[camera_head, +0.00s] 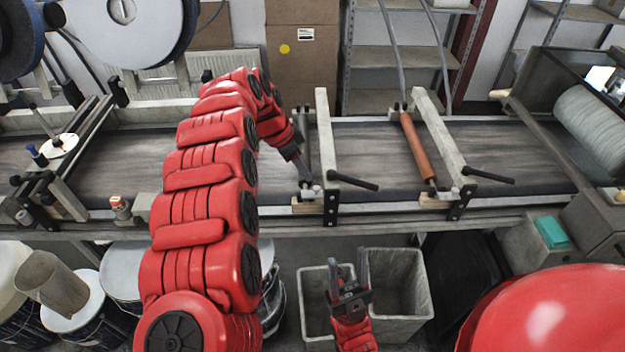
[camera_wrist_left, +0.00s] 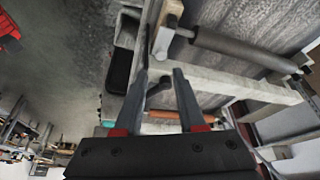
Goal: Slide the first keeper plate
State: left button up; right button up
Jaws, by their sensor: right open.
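The dark roller (camera_head: 302,140) lies across the conveyor belt, its near end at a bracket with a black lever handle (camera_head: 354,182). A small pale metal piece (camera_head: 317,188) sits at that end, and I take it for the first keeper plate; its outline is hard to make out. In the left wrist view a pale plate (camera_wrist_left: 163,42) shows at the end of the dark roller (camera_wrist_left: 240,48). My left gripper (camera_head: 306,178) is at this roller end, fingers (camera_wrist_left: 161,78) apart with nothing seen between them; contact is unclear. My right gripper (camera_head: 347,272) is open and empty, low before the conveyor.
An orange roller (camera_head: 417,147) with its own pale bar (camera_head: 438,130) and black lever (camera_head: 488,175) stands to the right. Two grey bins (camera_head: 402,262) stand below the conveyor's front edge (camera_head: 400,219). Paint buckets (camera_head: 80,302) stand at the lower left.

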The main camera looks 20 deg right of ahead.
aim_at(316, 188)
pick_arm(q)
jog(key=x, duration=0.3)
jog(key=p+x, duration=0.1)
jog(key=x, duration=0.2)
jog(key=shift+w+f, duration=0.25)
jog(key=shift+f, duration=0.1)
jog(key=shift+d+f, duration=0.25)
jog(key=shift+f, duration=0.25)
jog(key=shift+s+d+f, duration=0.1)
jog(key=shift+s+d, duration=0.05)
jog(key=shift+d, duration=0.05)
grip_shut()
dwell(0.6)
